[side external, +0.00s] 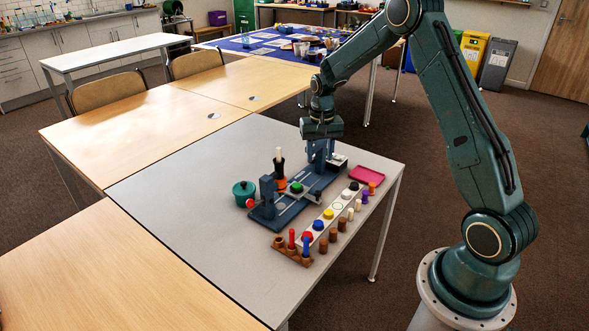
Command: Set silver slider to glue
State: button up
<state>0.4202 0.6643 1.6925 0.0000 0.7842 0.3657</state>
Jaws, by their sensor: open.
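A dark blue-grey rig (290,212) lies on the grey table, with an upright block at each end and pale rails between them. A small light-grey piece (311,197) on the rails may be the silver slider, but it is too small to be sure. A green round knob (297,187) sits beside it. No glue label can be read. My gripper (321,142) points down over the rig's far end, close to the far upright. It is open and nothing shows held. Its fingertips blend with the upright, so I cannot tell whether they touch it.
A white strip with coloured round buttons (329,214) runs along the rig's right. A wooden peg rack (292,253) stands at its near end, and a pink tray (367,175) at the far right. The table's left part is clear.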

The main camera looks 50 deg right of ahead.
aim_at(318, 192)
notch_tip(318, 192, down, 13)
jog(key=shift+f, duration=0.1)
dwell(0.6)
grip_shut()
